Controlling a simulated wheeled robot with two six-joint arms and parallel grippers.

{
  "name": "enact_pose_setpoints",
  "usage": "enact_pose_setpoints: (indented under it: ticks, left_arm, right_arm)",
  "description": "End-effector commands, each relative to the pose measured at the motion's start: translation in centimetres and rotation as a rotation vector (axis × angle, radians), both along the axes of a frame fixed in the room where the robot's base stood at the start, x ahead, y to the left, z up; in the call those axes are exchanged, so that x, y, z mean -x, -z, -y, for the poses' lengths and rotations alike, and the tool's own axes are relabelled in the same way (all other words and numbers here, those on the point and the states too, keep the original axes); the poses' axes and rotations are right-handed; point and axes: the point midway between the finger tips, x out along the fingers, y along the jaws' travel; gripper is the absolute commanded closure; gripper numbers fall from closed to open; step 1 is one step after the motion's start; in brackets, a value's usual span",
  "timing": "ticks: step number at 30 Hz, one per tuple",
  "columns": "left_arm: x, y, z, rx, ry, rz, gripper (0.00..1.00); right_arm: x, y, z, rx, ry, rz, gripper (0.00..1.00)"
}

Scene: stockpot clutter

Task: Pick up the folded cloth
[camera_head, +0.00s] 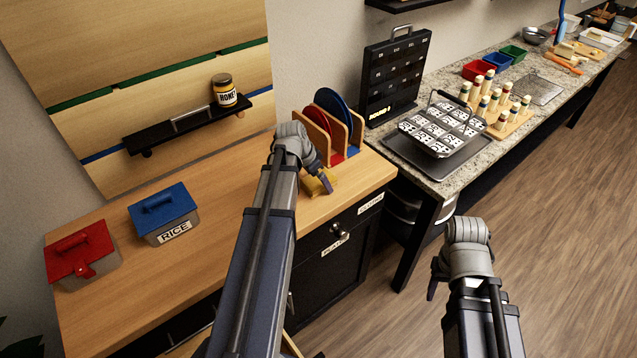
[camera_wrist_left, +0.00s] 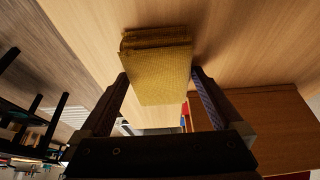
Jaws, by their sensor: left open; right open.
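The folded cloth (camera_head: 318,186) is mustard yellow and lies on the wooden counter near its right end, in front of the plate rack. My left gripper (camera_head: 324,178) is above it in the head view and hides part of it. In the left wrist view the cloth (camera_wrist_left: 158,68) sits between the two open fingers of my left gripper (camera_wrist_left: 160,82). I cannot tell whether the fingers touch it. My right gripper (camera_head: 434,278) is open, over the floor to the right of the counter, away from the cloth.
The wooden rack (camera_head: 340,132) with red and blue plates stands just behind the cloth. A blue RICE box (camera_head: 163,213) and a red box (camera_head: 82,254) are on the left of the counter. A honey jar (camera_head: 224,90) stands on the wall shelf. Bare counter (camera_head: 225,165) lies between.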

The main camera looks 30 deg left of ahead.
Motion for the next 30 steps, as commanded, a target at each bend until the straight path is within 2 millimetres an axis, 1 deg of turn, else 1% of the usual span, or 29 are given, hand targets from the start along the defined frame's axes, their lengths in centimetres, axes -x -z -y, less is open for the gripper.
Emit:
enact_pose_setpoints:
  ticks: [6,24,26,27,28,30]
  left_arm:
    - [0.0,0.33,0.0,0.0,0.0,0.0,0.01]
    - [0.0,0.27,0.0,0.0,0.0,0.0,0.69]
    - [0.0,0.27,0.0,0.0,0.0,0.0,0.75]
    - [0.0,0.27,0.0,0.0,0.0,0.0,0.8]
    - [0.0,0.27,0.0,0.0,0.0,0.0,0.83]
    - [0.0,0.27,0.0,0.0,0.0,0.0,0.84]
  right_arm:
    - [0.0,0.32,0.0,0.0,0.0,0.0,0.5]
    - [0.0,0.27,-0.01,0.0,0.0,0.0,0.5]
    - [-0.01,0.27,0.0,0.0,0.0,0.0,0.5]
    - [-0.01,0.27,0.0,0.0,0.0,0.0,0.5]
    - [-0.01,0.27,0.0,0.0,0.0,0.0,0.5]
    - [0.0,0.27,-0.01,0.0,0.0,0.0,0.5]
